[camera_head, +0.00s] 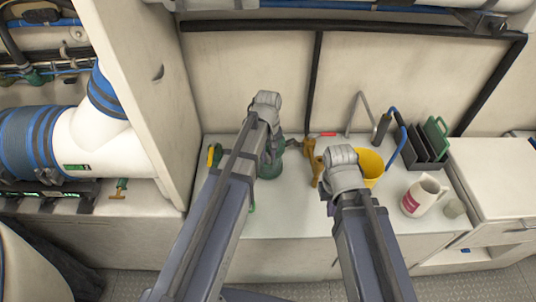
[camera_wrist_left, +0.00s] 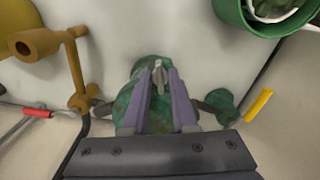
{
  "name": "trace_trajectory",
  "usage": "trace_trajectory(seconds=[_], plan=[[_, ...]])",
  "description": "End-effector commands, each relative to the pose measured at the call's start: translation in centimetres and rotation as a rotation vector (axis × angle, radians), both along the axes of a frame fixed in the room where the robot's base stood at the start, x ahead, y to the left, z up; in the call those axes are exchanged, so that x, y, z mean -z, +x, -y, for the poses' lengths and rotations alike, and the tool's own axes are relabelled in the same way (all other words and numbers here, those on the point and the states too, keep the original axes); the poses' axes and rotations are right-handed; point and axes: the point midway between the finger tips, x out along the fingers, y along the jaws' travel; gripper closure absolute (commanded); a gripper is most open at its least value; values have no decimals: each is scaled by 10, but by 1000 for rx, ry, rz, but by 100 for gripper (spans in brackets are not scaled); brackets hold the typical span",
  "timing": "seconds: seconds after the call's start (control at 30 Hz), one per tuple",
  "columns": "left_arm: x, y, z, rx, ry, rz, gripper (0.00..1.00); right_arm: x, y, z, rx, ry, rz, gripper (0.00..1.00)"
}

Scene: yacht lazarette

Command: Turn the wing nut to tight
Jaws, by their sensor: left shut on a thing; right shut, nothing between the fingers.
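The wing nut (camera_wrist_left: 158,78) is a small grey metal piece on top of a mottled green fitting (camera_wrist_left: 133,100) in the left wrist view. My left gripper (camera_wrist_left: 159,72) is shut on the wing nut, with one purple finger on each side of it. In the head view the green fitting (camera_head: 271,167) stands on the white counter, and my left arm hides the nut and the fingers. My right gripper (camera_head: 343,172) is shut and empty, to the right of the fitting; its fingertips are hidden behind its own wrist.
A brown pipe fitting (camera_head: 310,155) stands between my grippers. A yellow bucket (camera_head: 371,164) is behind my right gripper. A tall white panel (camera_head: 137,70) bounds the left. The counter front is clear.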

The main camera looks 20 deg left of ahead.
Motion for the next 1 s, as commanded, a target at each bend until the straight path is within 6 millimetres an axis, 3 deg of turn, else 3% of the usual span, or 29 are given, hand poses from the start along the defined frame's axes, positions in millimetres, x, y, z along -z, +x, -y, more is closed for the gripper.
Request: trace_trajectory(seconds=[0.57,1.0], plan=[[0,0,0,49,0,0,100,0,0,0,0,0,0,100],[0,0,0,400,0,0,100,0,0,0,0,0,0,100]])
